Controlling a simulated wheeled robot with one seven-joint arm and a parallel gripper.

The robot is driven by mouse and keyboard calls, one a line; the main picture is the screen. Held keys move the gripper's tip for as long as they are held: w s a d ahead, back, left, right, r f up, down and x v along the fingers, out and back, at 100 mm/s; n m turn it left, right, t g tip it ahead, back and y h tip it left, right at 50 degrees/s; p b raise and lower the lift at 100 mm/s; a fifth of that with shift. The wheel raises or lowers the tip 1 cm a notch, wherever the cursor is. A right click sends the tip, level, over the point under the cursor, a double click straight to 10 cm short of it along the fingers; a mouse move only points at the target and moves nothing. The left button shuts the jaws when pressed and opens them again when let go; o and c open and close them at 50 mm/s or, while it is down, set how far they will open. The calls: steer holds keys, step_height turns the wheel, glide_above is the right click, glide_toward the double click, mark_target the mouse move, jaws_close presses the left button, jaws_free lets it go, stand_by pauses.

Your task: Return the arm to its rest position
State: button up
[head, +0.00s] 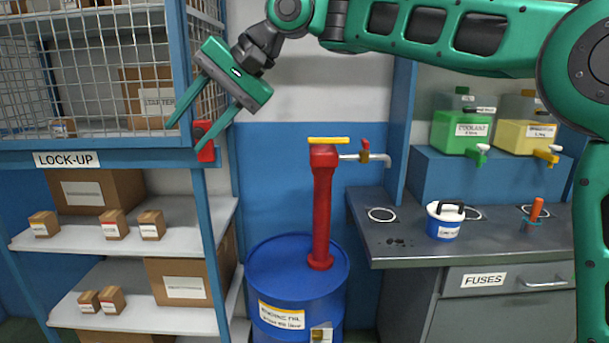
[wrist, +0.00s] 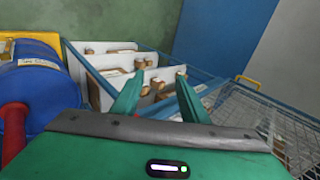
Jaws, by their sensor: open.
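My green arm reaches in from the upper right in the head view. My gripper (head: 193,130) is at the upper left of that view, in front of the lock-up cage's blue post, with its fingers pointing down and left. The two fingers are spread apart with nothing between them. A red latch or padlock (head: 205,142) on the cage shows close to the right finger; I cannot tell whether they touch. In the wrist view my gripper's fingers (wrist: 160,97) stand apart in front of the shelves with small boxes.
The mesh lock-up cage (head: 85,70) and shelves (head: 70,236) fill the left. A blue drum (head: 297,270) with a red pump (head: 322,205) stands in the middle. The grey workbench (head: 400,235) at right holds a blue tub (head: 444,222). Green (head: 458,130) and yellow (head: 524,135) containers stand above it.

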steer(key=w+d+f+m+t+h, duration=0.15)
steer(key=d+f, duration=0.35)
steer(key=d, duration=0.5)
steer(key=w+d+f+m+t+h, duration=0.15)
steer(key=d+f, duration=0.25)
steer(key=d, duration=0.6)
steer(key=w+d+f+h, duration=0.25)
steer(key=d+f, duration=0.25)
steer(key=d, duration=0.5)
steer(key=s+d+f+m+h, duration=0.1)
steer(key=s+d+f, duration=0.15)
steer(key=d, duration=0.35)
steer(key=s+d+f+g+h, duration=0.1)
steer(key=s+d+f, duration=0.1)
steer(key=s+d, duration=0.3)
steer(key=s+d+f+m+h, duration=0.1)
steer(key=s+d+f, duration=0.1)
steer(key=d, duration=0.5)
steer(key=s+d+f, duration=0.3)
steer(key=s+d, duration=0.1)
steer(key=s, duration=0.3)
steer(key=s+d+f+m+g, duration=0.1)
steer(key=s+d+f, duration=0.3)
steer(key=s, duration=0.3)
steer(key=s+d+f+g, duration=0.1)
steer(key=s+d+f, duration=0.3)
steer(key=s, duration=0.4)
steer(key=shift+f+m, duration=0.2)
steer(key=shift+m, duration=0.1)
steer(key=shift+d, duration=0.1)
